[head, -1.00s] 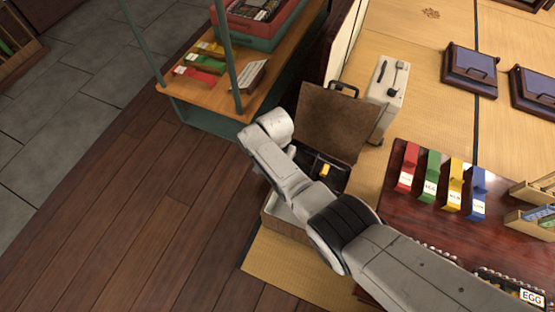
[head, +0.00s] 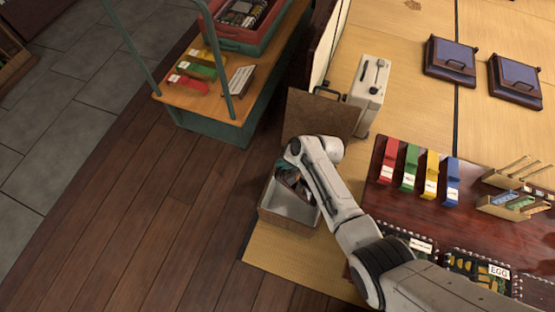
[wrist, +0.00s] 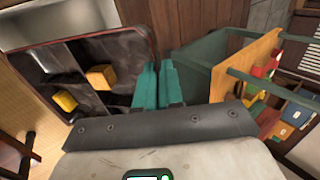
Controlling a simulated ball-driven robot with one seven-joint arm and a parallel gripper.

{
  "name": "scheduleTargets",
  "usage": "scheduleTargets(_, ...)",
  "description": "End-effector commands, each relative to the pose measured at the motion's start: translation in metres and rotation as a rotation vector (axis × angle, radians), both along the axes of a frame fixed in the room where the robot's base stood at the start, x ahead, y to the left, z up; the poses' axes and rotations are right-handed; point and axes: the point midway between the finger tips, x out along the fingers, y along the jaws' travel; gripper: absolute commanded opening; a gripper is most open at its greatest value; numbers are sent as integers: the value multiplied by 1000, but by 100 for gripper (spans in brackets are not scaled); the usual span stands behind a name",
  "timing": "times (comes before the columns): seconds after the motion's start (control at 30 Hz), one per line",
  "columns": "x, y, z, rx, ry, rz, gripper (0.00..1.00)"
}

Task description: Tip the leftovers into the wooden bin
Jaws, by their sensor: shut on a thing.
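The wooden bin (head: 288,212) stands open on the floor mat, its pale inside partly in view. My gripper, teal-fingered in the wrist view (wrist: 157,82), is shut on the rim of a dark lunch box (wrist: 85,45). Two yellow food pieces (wrist: 101,76) show inside the box, among its dark compartments.
A brown board (head: 318,115) stands behind the bin. A pale case (head: 368,82) is behind it to the right. A low dark table (head: 408,212) with coloured boxes is on the right. A teal-framed stand (head: 215,118) is at upper left. The wooden floor on the left is clear.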

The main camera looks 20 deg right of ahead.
Motion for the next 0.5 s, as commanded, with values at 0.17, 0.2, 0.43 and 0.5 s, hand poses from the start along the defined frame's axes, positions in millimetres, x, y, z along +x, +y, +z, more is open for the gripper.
scheduleTargets(0.17,-11,-17,0,138,-98,-7,0)
scheduleTargets(0.2,-14,-20,2,168,-122,-7,0)
scheduleTargets(0.43,-25,-37,9,331,-240,-4,0)
scheduleTargets(0.5,-29,-41,12,373,-275,-3,0)
